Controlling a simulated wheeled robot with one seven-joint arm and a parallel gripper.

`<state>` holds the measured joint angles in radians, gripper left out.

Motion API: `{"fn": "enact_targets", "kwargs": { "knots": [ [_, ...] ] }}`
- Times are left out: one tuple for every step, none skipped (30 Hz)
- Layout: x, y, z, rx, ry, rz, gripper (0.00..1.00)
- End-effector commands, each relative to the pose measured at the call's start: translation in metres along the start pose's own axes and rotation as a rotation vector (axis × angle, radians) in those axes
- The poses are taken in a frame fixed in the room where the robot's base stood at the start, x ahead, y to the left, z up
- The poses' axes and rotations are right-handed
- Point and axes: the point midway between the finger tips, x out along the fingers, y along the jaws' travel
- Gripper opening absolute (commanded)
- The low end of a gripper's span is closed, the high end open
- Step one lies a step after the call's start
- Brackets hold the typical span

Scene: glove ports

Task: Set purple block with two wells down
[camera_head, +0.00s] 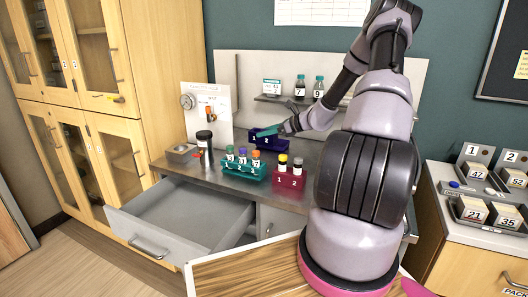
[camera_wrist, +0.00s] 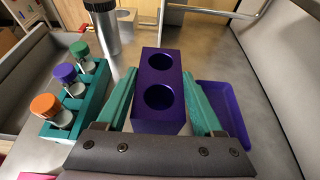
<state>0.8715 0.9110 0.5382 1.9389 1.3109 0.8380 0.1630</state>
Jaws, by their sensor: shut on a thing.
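The purple block with two wells (camera_wrist: 159,122) stands between the teal fingers of my gripper (camera_wrist: 160,78) in the wrist view, which press on its left and right sides. Both round wells face up and look empty. A flat purple tray (camera_wrist: 226,112) lies to the right of the block, partly behind the right finger. In the head view the block (camera_head: 262,143), marked 1 and 2, is at the back of the steel counter, under my gripper (camera_head: 268,132). I cannot tell whether the block touches the counter.
A teal rack (camera_wrist: 77,104) with capped vials stands left of the block. A red rack (camera_head: 288,180) is nearer the counter's front. A steel cylinder (camera_wrist: 104,30) and a small metal block (camera_wrist: 126,20) also stand on the counter. An open drawer (camera_head: 180,218) juts out below.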

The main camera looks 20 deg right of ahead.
Motion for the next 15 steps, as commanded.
{"fn": "enact_targets", "kwargs": {
  "knots": [
    [0.004,0.0,-0.008,0.004,-0.003,0.0,0.0],
    [0.005,-0.001,-0.012,0.003,-0.004,0.0,0.0],
    [0.007,-0.001,-0.017,0.003,-0.004,0.0,0.0],
    [0.009,-0.001,-0.02,0.002,-0.003,-0.001,0.0],
    [0.01,-0.001,-0.023,0.001,-0.003,-0.001,0.0],
    [0.011,-0.001,-0.025,0.0,-0.003,-0.001,0.0],
    [0.012,-0.001,-0.026,-0.001,-0.003,-0.001,0.0],
    [0.012,-0.001,-0.029,0.0,-0.003,-0.001,0.0],
    [0.014,-0.001,-0.033,0.001,-0.004,-0.001,0.0],
    [0.016,-0.001,-0.037,0.003,-0.004,-0.001,0.0],
    [0.018,0.0,-0.041,0.003,-0.004,0.0,0.0],
    [0.02,0.0,-0.047,0.003,-0.004,0.0,0.0],
    [0.022,0.0,-0.051,0.004,-0.004,0.0,0.0],
    [0.023,-0.001,-0.054,0.003,-0.003,-0.001,0.0],
    [0.025,-0.001,-0.059,0.002,-0.003,-0.001,0.0]
  ]
}}
